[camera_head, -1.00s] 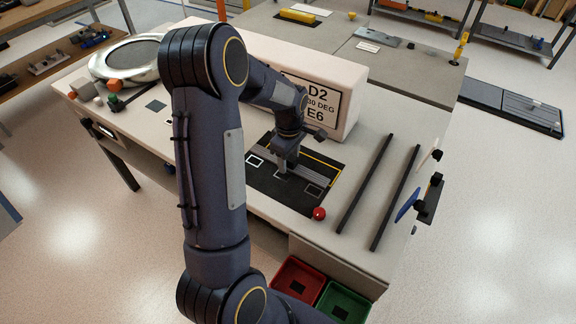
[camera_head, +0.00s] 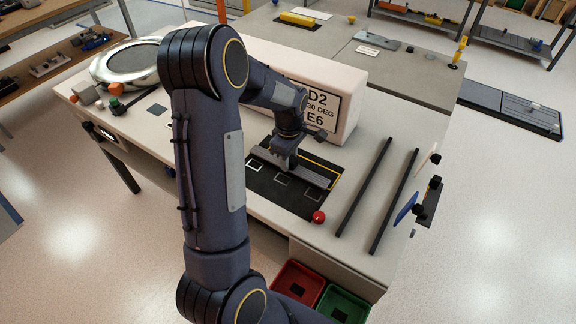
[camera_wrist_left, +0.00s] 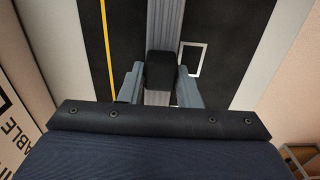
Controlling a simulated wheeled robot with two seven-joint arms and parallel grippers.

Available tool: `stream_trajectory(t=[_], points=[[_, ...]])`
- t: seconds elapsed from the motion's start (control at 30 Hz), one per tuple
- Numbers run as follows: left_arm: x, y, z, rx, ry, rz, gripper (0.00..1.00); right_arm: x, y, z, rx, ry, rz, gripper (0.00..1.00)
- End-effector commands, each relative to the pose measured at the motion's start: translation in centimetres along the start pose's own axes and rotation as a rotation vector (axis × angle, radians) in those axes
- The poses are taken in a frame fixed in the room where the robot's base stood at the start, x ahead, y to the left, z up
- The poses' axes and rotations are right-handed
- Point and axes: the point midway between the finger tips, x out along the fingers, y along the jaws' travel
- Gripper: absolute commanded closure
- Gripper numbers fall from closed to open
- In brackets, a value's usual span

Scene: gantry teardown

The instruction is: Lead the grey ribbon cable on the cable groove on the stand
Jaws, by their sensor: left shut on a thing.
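The grey ribbon cable (camera_head: 313,175) lies as a long flat strip over the black panel (camera_head: 325,201) on the bench, close to the panel's yellow line. In the left wrist view the grey strip (camera_wrist_left: 164,22) runs lengthwise between the fingers, beside the yellow line. My left gripper (camera_head: 285,165) is down at the strip. In the left wrist view its fingers (camera_wrist_left: 160,88) stand either side of a black block (camera_wrist_left: 160,70) on the strip and are shut on it. I cannot make out the cable groove or the stand clearly. My right gripper is not in view.
A white block with a printed sign (camera_head: 348,100) stands behind the panel. A red ball (camera_head: 319,217) is at the panel's right corner. Two dark bars (camera_head: 365,187) lie to the right. Red (camera_head: 296,287) and green (camera_head: 341,304) bins are below the front edge.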

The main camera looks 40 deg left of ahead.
Motion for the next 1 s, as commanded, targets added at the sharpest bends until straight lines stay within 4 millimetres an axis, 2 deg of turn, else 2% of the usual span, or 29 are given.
stream_trajectory(t=[0.03, 0.6, 1.0], points=[[-0.7, 0.0, 0.0, 0.0, 0.0, 0.001, 1.0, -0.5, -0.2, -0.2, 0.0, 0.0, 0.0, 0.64], [-4.6, 0.0, 0.0, -0.001, 0.0, 0.001, 1.0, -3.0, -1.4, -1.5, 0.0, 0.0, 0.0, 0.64], [-4.7, 0.0, 0.0, -0.001, 0.0, 0.0, 1.0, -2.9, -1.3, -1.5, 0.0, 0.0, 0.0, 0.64]])
